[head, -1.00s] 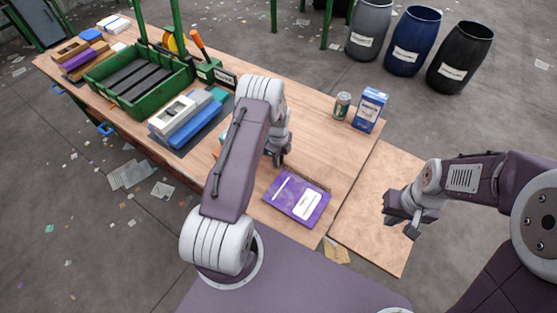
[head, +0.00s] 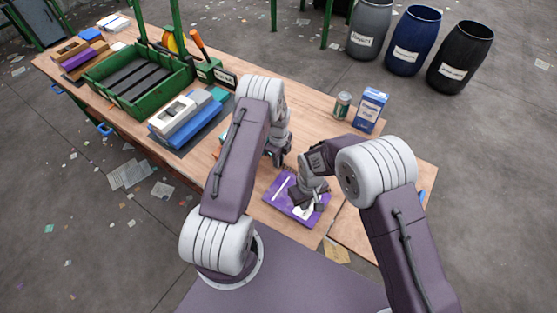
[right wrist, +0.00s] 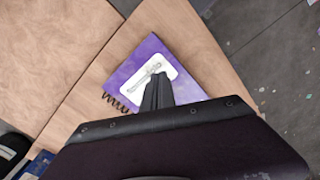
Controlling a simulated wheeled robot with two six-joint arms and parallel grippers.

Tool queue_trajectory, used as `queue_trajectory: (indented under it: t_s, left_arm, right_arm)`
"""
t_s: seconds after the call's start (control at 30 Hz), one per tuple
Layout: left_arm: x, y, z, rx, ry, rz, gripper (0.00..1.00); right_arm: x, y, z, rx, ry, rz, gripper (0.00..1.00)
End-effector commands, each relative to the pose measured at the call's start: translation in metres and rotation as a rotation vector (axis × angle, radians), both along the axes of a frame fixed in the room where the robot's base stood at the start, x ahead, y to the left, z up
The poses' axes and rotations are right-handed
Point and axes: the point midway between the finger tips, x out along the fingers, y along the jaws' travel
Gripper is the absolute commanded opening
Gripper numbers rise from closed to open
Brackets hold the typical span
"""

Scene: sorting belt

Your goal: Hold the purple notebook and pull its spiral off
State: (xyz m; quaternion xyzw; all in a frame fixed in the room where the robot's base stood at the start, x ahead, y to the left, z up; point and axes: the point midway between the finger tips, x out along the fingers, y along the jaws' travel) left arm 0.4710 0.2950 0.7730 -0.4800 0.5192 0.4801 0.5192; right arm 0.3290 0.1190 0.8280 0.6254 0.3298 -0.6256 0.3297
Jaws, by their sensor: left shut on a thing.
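The purple notebook (head: 283,203) lies flat on the wooden table, with a white label on its cover; it also shows in the right wrist view (right wrist: 124,75). Its dark spiral (right wrist: 113,102) shows along one edge in the right wrist view. My left gripper (head: 279,162) is at the notebook's far left corner and appears shut on it; the contact itself is hard to see. My right gripper (head: 307,201) is over the label side of the notebook. Its fingers (right wrist: 157,92) are together with nothing visible between them; whether they touch the cover is unclear.
A green can (head: 342,105) and a blue-white carton (head: 369,110) stand at the table's far right. A green crate (head: 180,83) and several books, including a blue one (head: 204,122), are at the left. A lower wooden board (head: 350,238) adjoins on the right.

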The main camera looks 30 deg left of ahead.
Motion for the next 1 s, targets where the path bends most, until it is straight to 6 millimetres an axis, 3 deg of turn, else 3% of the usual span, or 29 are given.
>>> queue_trajectory:
  t_s: [0.1, 0.33, 1.0]
  left_arm:
    - [0.000, 0.000, 0.000, 0.000, 0.000, 0.000, 0.00]
    - [0.000, 0.000, 0.000, 0.000, 0.000, 0.000, 0.00]
    - [0.000, 0.000, 0.000, 0.000, 0.000, 0.000, 0.00]
  right_arm:
    - [0.000, -0.001, -0.018, -0.002, 0.001, -0.001, 0.00]
    - [0.000, 0.000, -0.037, 0.000, 0.000, -0.001, 0.00]
    - [0.001, 0.000, -0.039, 0.000, 0.000, -0.001, 0.00]
